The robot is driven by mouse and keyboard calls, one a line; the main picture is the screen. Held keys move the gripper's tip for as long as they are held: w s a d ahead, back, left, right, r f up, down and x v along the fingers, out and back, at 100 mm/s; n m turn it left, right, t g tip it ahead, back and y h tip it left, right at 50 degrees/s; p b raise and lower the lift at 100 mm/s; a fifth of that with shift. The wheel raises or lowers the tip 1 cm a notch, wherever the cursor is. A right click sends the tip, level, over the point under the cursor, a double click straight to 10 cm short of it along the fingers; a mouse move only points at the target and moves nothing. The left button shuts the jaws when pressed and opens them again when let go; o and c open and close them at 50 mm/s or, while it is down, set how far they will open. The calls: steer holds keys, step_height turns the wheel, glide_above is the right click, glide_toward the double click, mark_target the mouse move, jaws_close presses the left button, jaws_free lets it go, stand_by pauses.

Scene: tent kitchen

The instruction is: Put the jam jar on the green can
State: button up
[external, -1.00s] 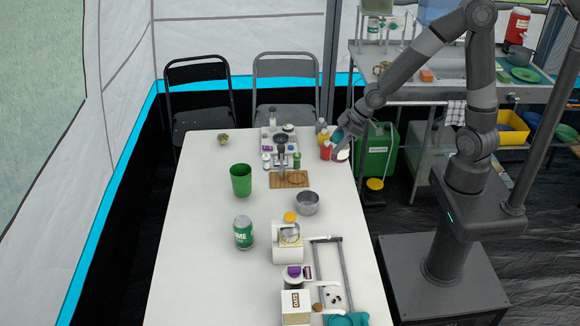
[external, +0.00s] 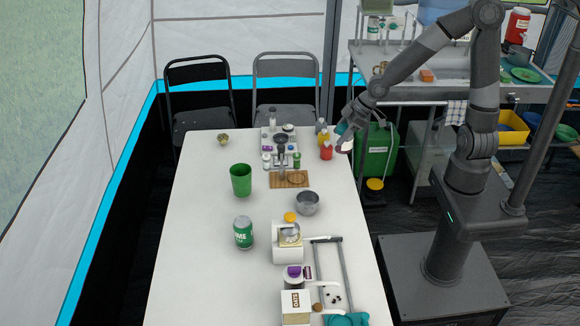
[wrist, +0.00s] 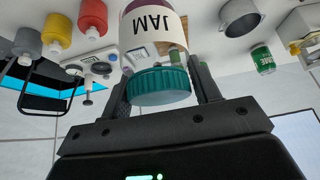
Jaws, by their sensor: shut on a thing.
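The jam jar (wrist: 153,32) has a white JAM label and a teal lid. It shows upside down in the wrist view, between the fingers of my gripper (wrist: 160,88), which is shut on it. In the external view my gripper (external: 346,138) is at the table's right edge, beside the red bottle, and the jar there is mostly hard to make out. The green can (external: 243,232) stands upright on the table's near left part, well away from my gripper. It also shows at the upper right of the wrist view (wrist: 262,59).
A green cup (external: 240,180), a grey pot (external: 307,203) and a white appliance with a yellow top (external: 288,242) stand near the can. Red (external: 326,151) and yellow (external: 323,136) bottles stand near my gripper. The table's left side (external: 195,250) is clear.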

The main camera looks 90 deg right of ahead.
steer(key=w+r, duration=0.1)
steer(key=w, duration=0.2)
steer(key=w+a+r, duration=0.1)
steer(key=w+r, duration=0.1)
steer(key=w, duration=0.1)
steer(key=w+a+r, duration=0.1)
steer(key=w, duration=0.2)
steer(key=shift+w+a+r, duration=0.1)
steer(key=shift+w+r, duration=0.05)
steer(key=shift+w, duration=0.25)
steer(key=w+a+r+m, duration=0.1)
steer(key=w+a+r, duration=0.1)
steer(key=w+a, duration=0.45)
steer(key=w+a+r, duration=0.2)
steer(key=w+a, duration=0.2)
steer(key=w, duration=0.6)
steer(key=m+h, duration=0.1)
glide_above(239, 221)
step_height(239, 221, down, 5)
steer(key=shift+f, duration=1.7)
steer(key=shift+f, duration=0.15)
steer(key=o, duration=1.2)
